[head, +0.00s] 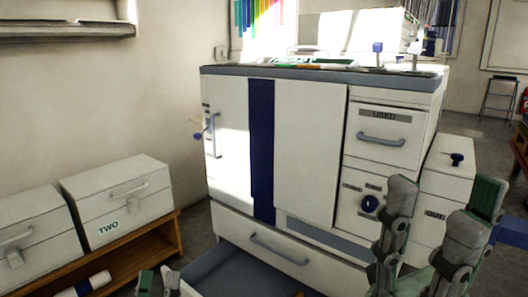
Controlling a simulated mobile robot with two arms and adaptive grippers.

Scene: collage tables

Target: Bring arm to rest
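My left gripper (158,282) shows only as two fingertips at the bottom edge, left of the open drawer. Its tips stand apart with no object visible between them; the rest of it is below the frame. My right gripper (438,203) is upright at the lower right, in front of the cabinet's right side. Its two jointed fingers with green pads are spread wide, and nothing is between them.
A white cabinet (310,150) fills the middle, with its bottom drawer (235,268) pulled out towards me. White boxes, one marked TWO (118,200), stand on a low wooden bench (150,255) at left. A smaller white cabinet (447,175) stands at right.

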